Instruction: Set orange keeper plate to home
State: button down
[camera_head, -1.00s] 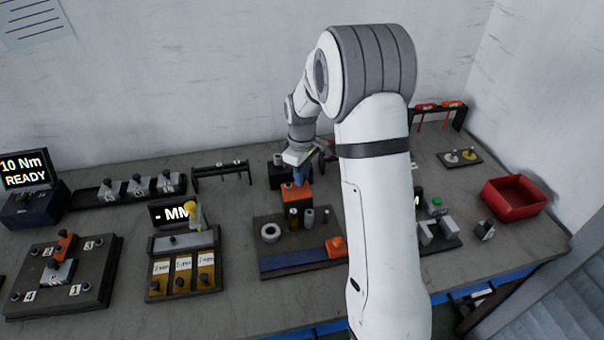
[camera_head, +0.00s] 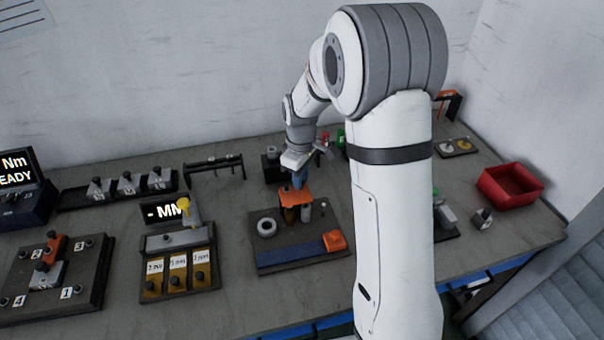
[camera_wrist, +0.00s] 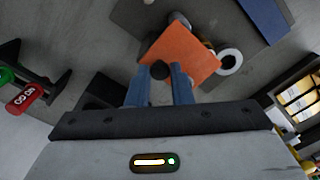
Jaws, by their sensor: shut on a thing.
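The orange keeper plate (camera_head: 294,197) is in my gripper, over or just behind the small posts of the dark fixture board (camera_head: 256,223). In the wrist view the plate (camera_wrist: 184,50) is a flat orange square with a black knob (camera_wrist: 159,70) between my blue fingers. My gripper (camera_head: 299,184) is shut on this knob. The plate overlaps the tops of a brown post (camera_head: 290,215) and a grey post (camera_head: 305,214) in the head view. I cannot tell whether it touches them. The area under the plate is hidden.
A pale ring (camera_head: 266,227), a blue strip (camera_head: 291,252) and an orange block (camera_head: 334,240) are on the same board. A black block (camera_head: 271,170) stands behind. A caddy (camera_head: 179,265) is at left, a red bin (camera_head: 510,186) at right. My arm hides part of the bench.

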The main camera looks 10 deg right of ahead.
jog(key=shift+s+f, duration=0.1)
jog(key=shift+s, duration=0.1)
jog(key=c, duration=1.3)
grip_release()
jog(key=shift+r, duration=0.35)
jog(key=shift+r+b, duration=0.35)
jog(key=shift+r, duration=3.25)
